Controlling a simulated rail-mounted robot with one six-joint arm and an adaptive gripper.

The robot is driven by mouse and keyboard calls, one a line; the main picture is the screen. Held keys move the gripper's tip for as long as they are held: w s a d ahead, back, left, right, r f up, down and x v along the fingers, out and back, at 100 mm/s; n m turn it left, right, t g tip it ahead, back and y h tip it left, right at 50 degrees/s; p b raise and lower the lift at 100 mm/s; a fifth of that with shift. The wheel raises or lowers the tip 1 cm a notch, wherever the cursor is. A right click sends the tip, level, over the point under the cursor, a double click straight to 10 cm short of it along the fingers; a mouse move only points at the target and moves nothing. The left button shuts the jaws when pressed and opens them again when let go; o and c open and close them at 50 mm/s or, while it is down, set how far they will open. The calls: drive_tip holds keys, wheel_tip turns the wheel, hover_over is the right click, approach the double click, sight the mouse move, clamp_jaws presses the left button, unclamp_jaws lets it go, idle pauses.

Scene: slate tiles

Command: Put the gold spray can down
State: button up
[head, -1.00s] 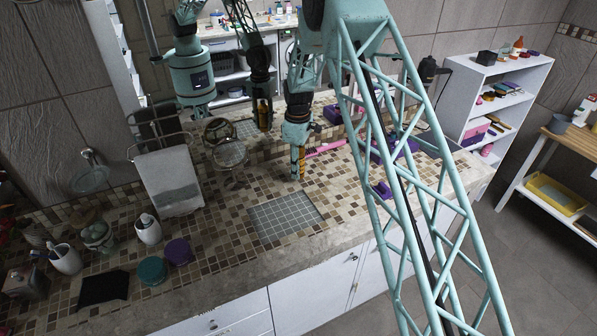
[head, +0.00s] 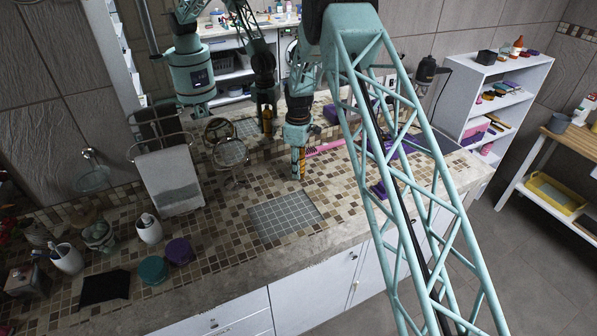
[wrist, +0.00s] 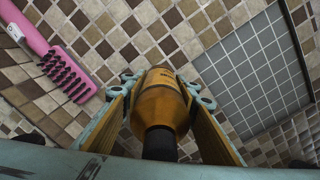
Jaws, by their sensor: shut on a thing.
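The gold spray can (wrist: 163,103) is between the two fingers of my gripper (wrist: 162,84) in the wrist view, its dark end toward the camera. The fingers touch it on both sides. In the head view my gripper (head: 298,163) points straight down over the tiled counter, just behind the grey grid panel (head: 284,218). The can is mostly hidden by the fingers there. Its lower end is close to the counter top, and I cannot tell whether it touches. The grey panel also shows to the right of the can in the wrist view (wrist: 255,75).
A pink hairbrush (head: 326,146) lies right of and behind my gripper. Purple items (head: 379,190) lie farther right. A round mirror (head: 230,153) and a towel stand (head: 168,178) are to the left. Mosaic counter around the panel is clear.

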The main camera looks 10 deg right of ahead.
drive_tip(key=shift+f, duration=0.7)
drive_tip(key=shift+f, duration=0.15)
drive_tip(key=o, duration=0.9)
drive_tip(key=shift+o, duration=0.2)
wheel_tip(320, 180, up, 12)
drive_tip(key=shift+r+b, duration=0.2)
drive_tip(key=shift+b, duration=0.2)
drive_tip(key=shift+r, duration=0.1)
idle(0.5)
